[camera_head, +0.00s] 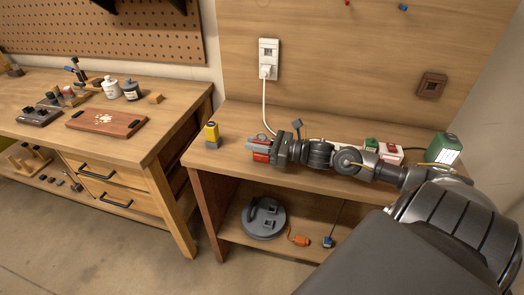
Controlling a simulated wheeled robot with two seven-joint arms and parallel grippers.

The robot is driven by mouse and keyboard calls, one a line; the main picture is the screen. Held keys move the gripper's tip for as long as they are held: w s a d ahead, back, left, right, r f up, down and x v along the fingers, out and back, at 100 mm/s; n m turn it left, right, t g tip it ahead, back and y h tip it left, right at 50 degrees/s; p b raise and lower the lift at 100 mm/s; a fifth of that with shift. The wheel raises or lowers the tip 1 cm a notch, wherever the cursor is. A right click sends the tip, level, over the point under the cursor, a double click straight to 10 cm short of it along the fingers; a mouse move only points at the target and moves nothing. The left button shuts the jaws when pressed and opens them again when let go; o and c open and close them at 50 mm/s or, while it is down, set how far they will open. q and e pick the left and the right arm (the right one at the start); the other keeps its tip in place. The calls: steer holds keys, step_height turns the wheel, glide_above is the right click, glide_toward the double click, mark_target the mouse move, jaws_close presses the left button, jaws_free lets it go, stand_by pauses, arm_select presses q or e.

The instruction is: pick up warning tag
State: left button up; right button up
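My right arm reaches in from the right, low over the workbench (310,180), and its gripper (259,150) points left near the bench's left part. A small red piece (261,157) shows at the fingers, next to a grey part. It may be the warning tag, but it is too small to identify. Whether the fingers are shut on it or only beside it cannot be told. My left gripper is not in view.
A green and white box (443,149) stands at the right. A grey round reel (264,218) and an orange connector (299,240) lie on the lower shelf.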

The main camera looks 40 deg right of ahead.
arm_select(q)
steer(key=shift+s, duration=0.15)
arm_select(e)
jaws_close()
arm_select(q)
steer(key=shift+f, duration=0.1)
arm_select(e)
steer(key=shift+r, duration=0.1)
steer(key=shift+r+b, duration=0.3)
steer(key=shift+r, duration=0.25)
arm_select(q)
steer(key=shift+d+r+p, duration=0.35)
steer(key=shift+p, duration=0.3)
arm_select(e)
steer(key=s+r, duration=1.1)
steer(key=s, duration=0.3)
steer(key=shift+r, duration=0.4)
steer(key=shift+d, duration=0.1)
